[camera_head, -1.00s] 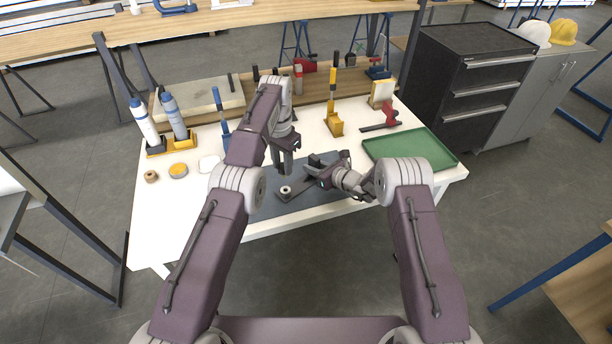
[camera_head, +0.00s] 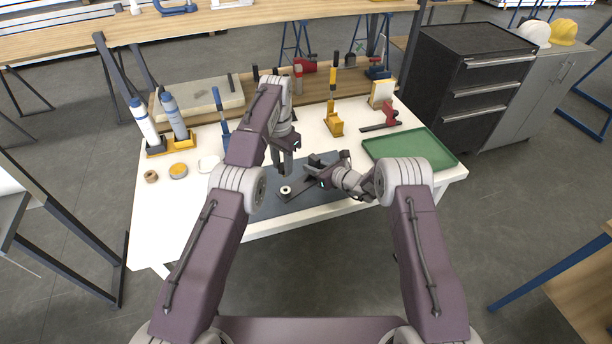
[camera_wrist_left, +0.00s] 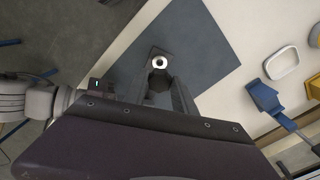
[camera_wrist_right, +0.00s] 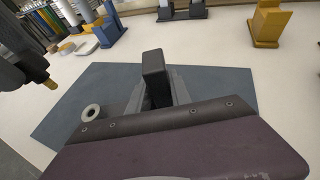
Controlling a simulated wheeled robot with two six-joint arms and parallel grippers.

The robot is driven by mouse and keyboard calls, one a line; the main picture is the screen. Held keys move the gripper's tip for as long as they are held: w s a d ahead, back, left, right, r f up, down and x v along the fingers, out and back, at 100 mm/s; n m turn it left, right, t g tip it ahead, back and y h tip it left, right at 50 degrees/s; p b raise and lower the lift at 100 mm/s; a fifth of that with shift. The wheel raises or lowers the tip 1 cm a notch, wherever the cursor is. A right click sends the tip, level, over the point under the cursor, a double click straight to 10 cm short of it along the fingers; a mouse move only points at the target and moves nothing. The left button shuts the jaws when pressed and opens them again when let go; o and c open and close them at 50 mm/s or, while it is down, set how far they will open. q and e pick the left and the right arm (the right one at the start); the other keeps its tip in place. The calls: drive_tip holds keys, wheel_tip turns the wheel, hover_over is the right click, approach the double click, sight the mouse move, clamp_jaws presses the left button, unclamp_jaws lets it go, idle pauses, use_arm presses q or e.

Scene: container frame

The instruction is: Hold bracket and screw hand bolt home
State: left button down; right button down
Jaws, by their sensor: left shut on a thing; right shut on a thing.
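The dark bracket lies on the blue-grey mat, its flat arm (camera_head: 296,187) ending in a pale ring around a hole (camera_head: 285,190). The ring also shows in the right wrist view (camera_wrist_right: 91,113) and the left wrist view (camera_wrist_left: 160,62). My right gripper (camera_head: 313,169) is shut on the bracket's dark upright block (camera_wrist_right: 153,75). My left gripper (camera_head: 285,170) points down above the ring. It is shut on a hand bolt, mostly hidden by the fingers; a brass-coloured tip (camera_wrist_right: 48,84) shows below them in the right wrist view, apart from the ring.
The mat (camera_head: 265,207) lies at the table's front edge. A green tray (camera_head: 410,150) is to the right. Yellow (camera_head: 334,124) and red (camera_head: 390,118) tools stand behind. Bottles (camera_head: 174,116), a tape roll (camera_head: 151,176) and a yellow tin (camera_head: 178,170) are at the left.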

sight(284, 176)
use_arm(q)
drive_tip(key=m, duration=0.2)
drive_tip(key=f+m, duration=0.1)
drive_tip(key=shift+f+m, duration=0.15)
drive_tip(key=shift+m, duration=0.25)
drive_tip(key=m, duration=0.1)
drive_tip(key=f+m, duration=0.1)
drive_tip(key=m, duration=0.2)
drive_tip(key=shift+w+f+m, duration=0.1)
drive_tip(key=shift+f+m, duration=0.15)
drive_tip(key=shift+m, duration=0.15)
drive_tip(key=m, duration=0.1)
drive_tip(key=f+m, duration=0.1)
drive_tip(key=m, duration=0.2)
drive_tip(key=shift+w+f+m, duration=0.1)
drive_tip(key=shift+f+m, duration=0.15)
drive_tip(key=shift+m, duration=0.15)
drive_tip(key=m, duration=0.2)
drive_tip(key=shift+f+m, duration=0.35)
drive_tip(key=shift+m, duration=0.05)
drive_tip(key=shift+w+f+m, duration=0.1)
drive_tip(key=shift+f+m, duration=0.4)
drive_tip(key=shift+m, duration=0.5)
drive_tip(key=shift+d+f+m, duration=0.1)
drive_tip(key=shift+f+m, duration=0.3)
drive_tip(key=shift+m, duration=0.6)
